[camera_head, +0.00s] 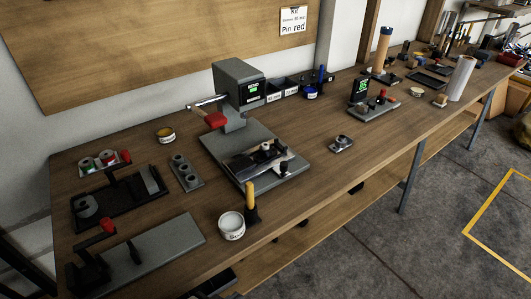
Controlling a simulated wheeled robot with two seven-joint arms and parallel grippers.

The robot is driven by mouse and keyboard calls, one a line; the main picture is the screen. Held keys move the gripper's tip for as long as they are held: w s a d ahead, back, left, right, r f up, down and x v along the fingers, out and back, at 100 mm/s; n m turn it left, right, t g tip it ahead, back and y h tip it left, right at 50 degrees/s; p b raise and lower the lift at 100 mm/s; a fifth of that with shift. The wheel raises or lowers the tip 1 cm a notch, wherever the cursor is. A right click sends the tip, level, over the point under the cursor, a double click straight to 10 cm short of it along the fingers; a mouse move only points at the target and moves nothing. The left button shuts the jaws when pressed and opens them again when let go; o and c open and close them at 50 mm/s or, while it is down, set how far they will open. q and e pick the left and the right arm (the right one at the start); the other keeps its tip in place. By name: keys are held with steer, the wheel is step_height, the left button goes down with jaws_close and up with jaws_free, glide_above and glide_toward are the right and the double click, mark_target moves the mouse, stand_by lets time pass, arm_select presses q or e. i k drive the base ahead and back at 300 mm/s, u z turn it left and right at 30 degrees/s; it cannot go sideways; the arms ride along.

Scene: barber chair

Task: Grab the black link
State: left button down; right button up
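I cannot tell for certain which piece is the black link. A long dark part (256,163) lies across a light plate on the base of the grey press (238,82), among small knobs. Other black pieces sit in the black fixture (122,202) at the left of the bench, but their shapes are hard to make out. Neither of my grippers shows in this view.
The wooden bench (300,210) runs from front left to back right. A grey plate fixture (155,253), a white jar (231,226) and a grey holder with round sockets (184,173) stand around the press. A white cylinder (461,78) stands farther right.

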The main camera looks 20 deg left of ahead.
mark_target(262, 155)
steer(key=z, duration=1.35)
steer(key=i, duration=1.7)
steer(key=u, duration=4.15)
